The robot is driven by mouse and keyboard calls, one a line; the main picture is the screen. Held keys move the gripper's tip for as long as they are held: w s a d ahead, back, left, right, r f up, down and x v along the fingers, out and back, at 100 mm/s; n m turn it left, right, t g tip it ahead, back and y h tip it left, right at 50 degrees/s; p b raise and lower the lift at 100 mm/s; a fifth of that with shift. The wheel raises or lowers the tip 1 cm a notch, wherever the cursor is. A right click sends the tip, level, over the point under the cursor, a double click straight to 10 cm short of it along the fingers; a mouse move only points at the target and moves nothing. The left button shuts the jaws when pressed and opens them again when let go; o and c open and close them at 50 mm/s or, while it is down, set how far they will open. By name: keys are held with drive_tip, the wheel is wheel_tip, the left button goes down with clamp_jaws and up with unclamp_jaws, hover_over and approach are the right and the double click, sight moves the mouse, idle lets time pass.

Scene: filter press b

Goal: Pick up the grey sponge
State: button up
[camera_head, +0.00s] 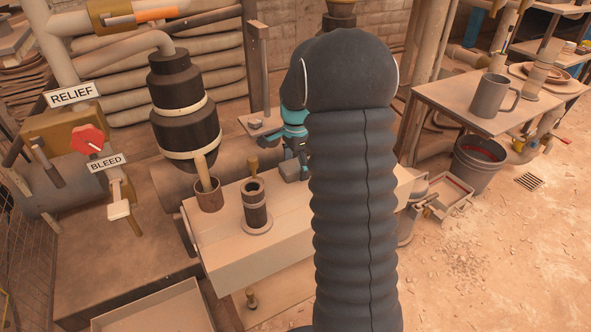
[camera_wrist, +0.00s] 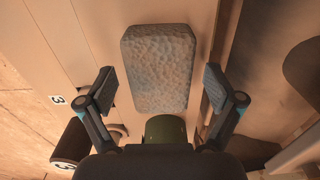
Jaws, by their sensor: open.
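The grey sponge (camera_wrist: 158,68) is a rounded, pitted block in the wrist view, lying on a pale flat surface (camera_wrist: 100,32). My gripper (camera_wrist: 160,90) is open, with one finger to each side of the sponge's lower half and a gap on both sides. No contact shows. In the head view my gripper (camera_head: 302,150), with teal parts, is over the bench, partly hidden by my arm. A grey block (camera_head: 290,171), which looks like the sponge, shows just below it.
A dark cylinder with a pale base (camera_head: 256,207) stands on the bench (camera_head: 235,258), left of my gripper. A black stepped vessel (camera_head: 185,110) rises behind it. A grey mug (camera_head: 491,95) stands on the right-hand table (camera_head: 455,97), with a bucket (camera_head: 478,165) below. Open floor lies at right.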

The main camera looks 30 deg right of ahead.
sight(296, 164)
drive_tip(key=c, duration=1.1)
wheel_tip(296, 164, up, 10)
drive_tip(key=shift+p, duration=0.4)
